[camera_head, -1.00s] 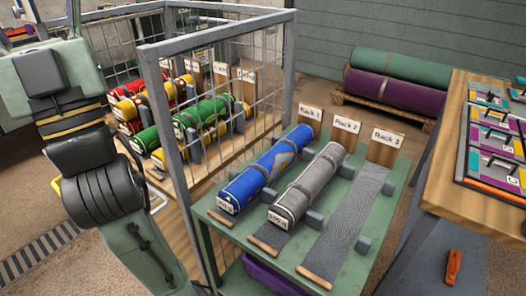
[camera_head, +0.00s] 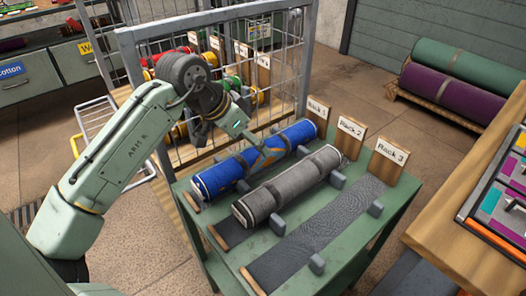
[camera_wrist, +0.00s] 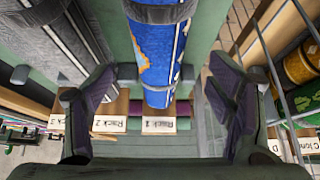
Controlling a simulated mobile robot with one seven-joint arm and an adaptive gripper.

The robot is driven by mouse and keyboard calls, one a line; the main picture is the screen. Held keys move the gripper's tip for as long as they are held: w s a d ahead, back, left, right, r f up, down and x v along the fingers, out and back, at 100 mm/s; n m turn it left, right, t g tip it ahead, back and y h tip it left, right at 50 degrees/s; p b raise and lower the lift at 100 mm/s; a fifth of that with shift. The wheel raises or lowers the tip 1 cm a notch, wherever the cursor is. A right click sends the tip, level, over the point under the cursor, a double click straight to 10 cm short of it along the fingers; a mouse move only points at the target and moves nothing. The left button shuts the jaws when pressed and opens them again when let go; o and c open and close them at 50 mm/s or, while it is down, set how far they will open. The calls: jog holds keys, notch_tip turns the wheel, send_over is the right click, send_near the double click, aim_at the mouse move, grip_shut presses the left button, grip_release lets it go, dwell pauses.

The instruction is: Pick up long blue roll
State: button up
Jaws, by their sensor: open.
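The long blue roll (camera_head: 215,178) lies on the Rack 1 lane of the green table (camera_head: 205,235), with a patterned orange patch and dark straps. In the wrist view the blue roll (camera_wrist: 157,50) runs lengthwise between the two spread fingers. My gripper (camera_head: 262,152) is open and just over the roll's middle in the head view; it also shows in the wrist view (camera_wrist: 160,95). I cannot tell whether a finger touches the roll. The arm hides part of the far surroundings.
A grey roll (camera_head: 290,186) lies beside the blue one on the Rack 2 lane. The Rack 3 lane (camera_head: 318,238) is empty. A wire cage (camera_head: 290,60) with red, green and yellow rolls stands behind. A wooden table (camera_head: 450,210) is at right.

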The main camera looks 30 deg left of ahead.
jog(key=shift+s+f+p+x, duration=0.1)
jog(key=shift+p+x, duration=0.05)
jog(key=shift+x, duration=1.05)
jog(key=shift+s+f+p+x, duration=0.1)
jog(key=shift+x, duration=1.1)
jog(key=shift+s+p+x, duration=0.15)
jog(key=shift+x, duration=1.05)
jog(key=shift+a, duration=0.1)
jog(key=shift+c, duration=0.4)
jog(key=shift+r, duration=0.1)
jog(key=c, duration=1.5)
